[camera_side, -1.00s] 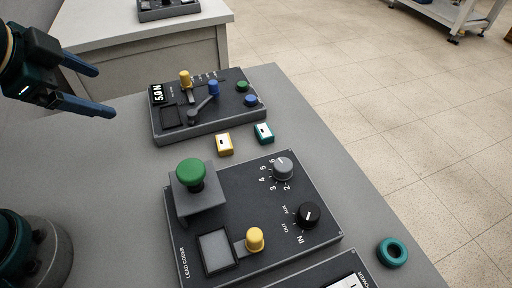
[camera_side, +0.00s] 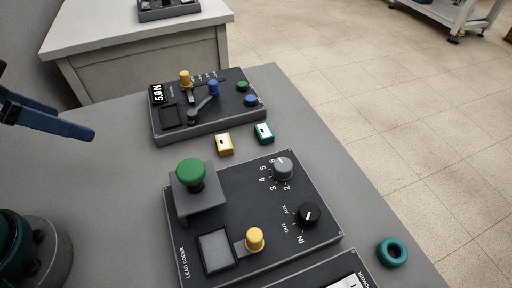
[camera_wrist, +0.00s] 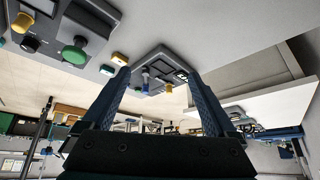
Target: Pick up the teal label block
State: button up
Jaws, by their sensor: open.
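The teal label block (camera_side: 264,133) is a small block with a pale label. It lies on the grey table between the two dark panels, right of the yellow label block (camera_side: 225,144). In the wrist view the teal block (camera_wrist: 107,70) shows small, just left of the left finger's tip, below the yellow block (camera_wrist: 118,57). My gripper (camera_side: 48,102) is at the left edge of the side view, above the table and well away from the block, partly cut off. In the wrist view my gripper (camera_wrist: 157,75) is open, with nothing between its blue fingers.
The rear panel (camera_side: 163,137) carries a slider, a lever and buttons. A teal ring (camera_side: 392,252) lies near the table's right edge.

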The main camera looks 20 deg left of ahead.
jog(key=w+d+r+m+t+h, duration=0.1)
jog(key=w+d+r+m, duration=0.2)
jog(key=w+r, duration=0.45)
jog(key=m+g+h, duration=0.2)
jog(key=m+g, duration=0.2)
jog(key=m, duration=0.1)
send_over(259, 132)
jog(key=s+a, duration=0.2)
jog(key=f, duration=1.9)
jog(key=shift+w+f, duration=0.2)
jog(key=shift+w, duration=0.05)
jog(key=shift+d+f, duration=0.2)
jog(key=shift+f, duration=0.15)
jog(key=shift+x, duration=2.15)
jog(key=shift+c, duration=0.3)
